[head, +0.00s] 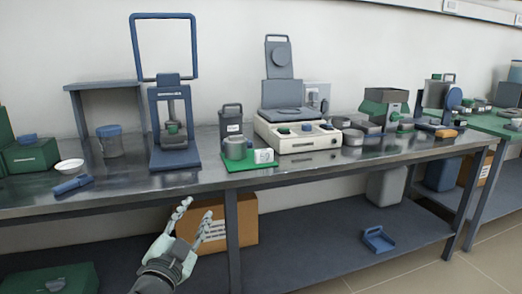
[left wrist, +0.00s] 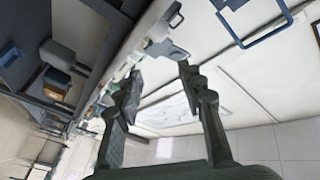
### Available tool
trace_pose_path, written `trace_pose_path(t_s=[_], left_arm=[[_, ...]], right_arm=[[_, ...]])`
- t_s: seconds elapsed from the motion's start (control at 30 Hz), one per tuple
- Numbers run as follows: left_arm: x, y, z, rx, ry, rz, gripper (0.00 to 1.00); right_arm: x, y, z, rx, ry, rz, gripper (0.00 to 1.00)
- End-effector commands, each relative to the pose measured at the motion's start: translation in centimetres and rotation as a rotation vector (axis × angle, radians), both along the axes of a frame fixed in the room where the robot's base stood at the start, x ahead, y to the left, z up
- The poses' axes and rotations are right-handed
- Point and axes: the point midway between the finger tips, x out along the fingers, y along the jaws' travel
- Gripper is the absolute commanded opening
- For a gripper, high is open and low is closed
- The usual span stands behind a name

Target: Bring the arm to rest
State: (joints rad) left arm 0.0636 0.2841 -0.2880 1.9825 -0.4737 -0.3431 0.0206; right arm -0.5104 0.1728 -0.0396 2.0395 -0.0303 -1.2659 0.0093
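My left gripper (head: 194,212) is in the lower middle of the head view, in front of the bench's front edge and below its top. Its two fingers stand apart with nothing between them. In the left wrist view the same open fingers (left wrist: 155,85) show, with an empty gap and the bench and wall beyond. My right gripper is in neither view.
The steel bench (head: 310,166) carries a blue frame stand (head: 176,160), a white instrument with a raised lid (head: 297,136), and a grey pot (head: 236,149) on a green tray. A cardboard box (head: 240,222) stands on the lower shelf (head: 345,240) behind the gripper.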

Motion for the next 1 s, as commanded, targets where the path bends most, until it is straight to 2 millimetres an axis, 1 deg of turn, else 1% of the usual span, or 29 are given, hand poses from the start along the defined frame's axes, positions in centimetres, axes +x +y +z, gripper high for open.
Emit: trace_pose_path(t_s=[0.03,0.07,0.1,0.17,0.2,0.27,0.3,0.37,0.4,0.47,0.5,0.57,0.6,0.7,0.73,0.77,1.0], left_arm=[[-0.8,1.6,-3.8,-0.037,0.108,0.051,0.39],[-1.3,2.5,-5.9,-0.058,0.169,0.080,0.39],[-2.2,3.7,-8.6,-0.083,0.249,0.119,0.39],[-3.9,5.3,-12.6,-0.117,0.371,0.175,0.39],[-5.2,6.2,-15.2,-0.139,0.450,0.209,0.39],[-7.6,7.5,-19.0,-0.170,0.569,0.261,0.39],[-9.4,8.2,-21.4,-0.189,0.648,0.294,0.39],[-12.3,9.2,-24.8,-0.215,0.765,0.343,0.39],[-14.5,9.8,-26.9,-0.230,0.844,0.374,0.39],[-17.9,10.5,-29.8,-0.253,0.958,0.419,0.39],[-20.1,10.8,-31.4,-0.266,1.029,0.446,0.39],[-23.3,11.3,-33.4,-0.282,1.127,0.483,0.39],[-25.2,11.4,-34.5,-0.291,1.185,0.502,0.39],[-29.0,11.7,-36.3,-0.309,1.294,0.540,0.39],[-29.9,11.7,-36.7,-0.312,1.319,0.548,0.39],[-30.6,11.7,-36.9,-0.316,1.339,0.554,0.39],[-30.6,11.7,-36.9,-0.316,1.339,0.554,0.39]], right_arm=[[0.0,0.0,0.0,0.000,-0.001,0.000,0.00],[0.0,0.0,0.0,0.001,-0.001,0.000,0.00],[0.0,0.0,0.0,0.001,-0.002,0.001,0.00],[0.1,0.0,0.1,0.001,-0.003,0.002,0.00],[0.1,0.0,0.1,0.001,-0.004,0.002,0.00],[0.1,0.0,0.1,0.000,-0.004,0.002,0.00],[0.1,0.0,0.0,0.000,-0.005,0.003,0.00],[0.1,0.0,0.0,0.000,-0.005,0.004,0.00],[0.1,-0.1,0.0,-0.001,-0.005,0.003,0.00],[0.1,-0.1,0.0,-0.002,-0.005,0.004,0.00],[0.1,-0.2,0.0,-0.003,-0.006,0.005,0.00],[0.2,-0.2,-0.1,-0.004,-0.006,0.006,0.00],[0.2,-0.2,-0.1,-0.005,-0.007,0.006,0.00],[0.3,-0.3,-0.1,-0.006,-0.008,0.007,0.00],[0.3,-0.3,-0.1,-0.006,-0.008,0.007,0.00],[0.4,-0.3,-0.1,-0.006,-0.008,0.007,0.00],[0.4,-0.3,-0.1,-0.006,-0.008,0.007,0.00]])
